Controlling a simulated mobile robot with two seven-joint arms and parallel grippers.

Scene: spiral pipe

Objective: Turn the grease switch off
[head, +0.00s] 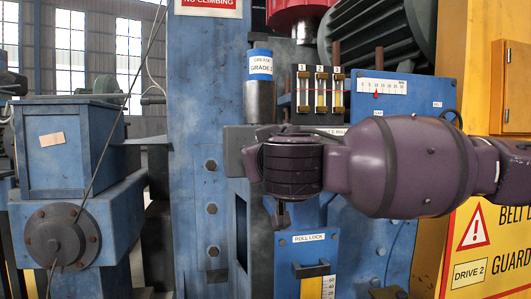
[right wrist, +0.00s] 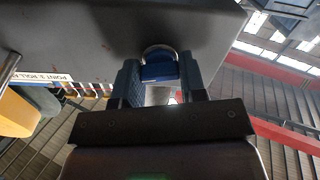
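My right gripper (head: 268,175) comes in from the right on its purple arm, beside the dark grey block below the grease canister (head: 258,98). The canister carries a blue and white "GREASE GRADE 2" label. In the right wrist view, the two fingers of this gripper (right wrist: 160,85) stand apart. A small blue part (right wrist: 158,68) with a silvery curved rim lies between the fingertips, under a dark grey surface (right wrist: 120,35). I cannot tell whether it is the grease switch, or whether the fingers touch it. The switch is not clearly visible in the head view. My left gripper is not in view.
A blue column (head: 207,110) stands left of the gripper. Three numbered gauges (head: 320,90) and a dial panel (head: 384,88) are behind the arm. A "ROLL LOCK" panel (head: 305,250) is below. A yellow guard (head: 500,110) is at right.

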